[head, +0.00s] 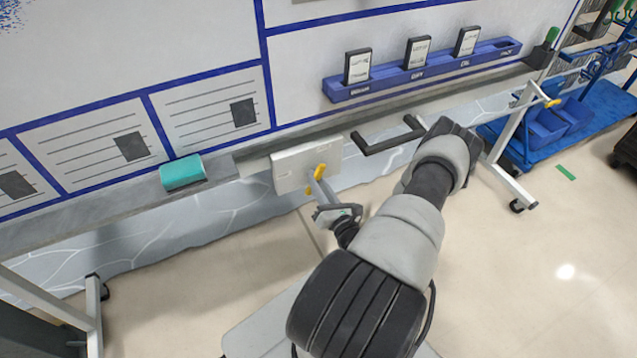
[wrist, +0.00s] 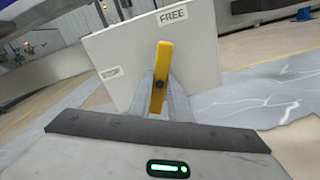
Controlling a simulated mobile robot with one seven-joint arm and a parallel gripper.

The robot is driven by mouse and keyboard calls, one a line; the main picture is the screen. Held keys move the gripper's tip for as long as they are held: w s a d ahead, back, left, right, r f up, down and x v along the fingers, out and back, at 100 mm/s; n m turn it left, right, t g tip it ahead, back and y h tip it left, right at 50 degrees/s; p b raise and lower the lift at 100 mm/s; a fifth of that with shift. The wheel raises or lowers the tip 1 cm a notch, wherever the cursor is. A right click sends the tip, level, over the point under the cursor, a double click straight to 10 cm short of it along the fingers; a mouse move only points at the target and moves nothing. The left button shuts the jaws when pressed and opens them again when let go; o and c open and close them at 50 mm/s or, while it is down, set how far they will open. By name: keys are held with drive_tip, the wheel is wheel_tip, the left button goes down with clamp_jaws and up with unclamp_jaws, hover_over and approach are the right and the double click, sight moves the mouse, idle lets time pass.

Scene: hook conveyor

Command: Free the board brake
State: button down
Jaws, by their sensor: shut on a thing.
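The board brake is a pale square plate (head: 292,168) under the whiteboard's lower edge, with a yellow lever (head: 321,171) on its front. In the wrist view the plate (wrist: 120,50) carries a STOP label (wrist: 111,73) at left and a FREE label (wrist: 172,15) at upper right. The yellow lever (wrist: 163,62) stands nearly upright there, its top leaning slightly right, just below the FREE label. My gripper (head: 318,184) reaches the plate from the front and is shut on the lever. Its fingers (wrist: 160,98) hide part of the lever's sides.
A black handle (head: 388,140) sticks out right of the plate. A teal eraser (head: 183,173) lies on the ledge to the left. A blue card rack (head: 430,70) is on the board. The board's wheeled foot (head: 512,185) and a blue cart (head: 560,125) stand at right.

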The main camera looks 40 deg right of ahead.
drive_tip(key=n+p, duration=0.1)
drive_tip(key=n, duration=0.4)
drive_tip(key=shift+a, duration=0.1)
idle(0.5)
drive_tip(key=c, duration=1.6)
unclamp_jaws()
drive_tip(key=shift+c, duration=0.2)
drive_tip(key=p+v, duration=0.2)
drive_tip(key=v, duration=1.5)
drive_tip(key=shift+s, duration=0.25)
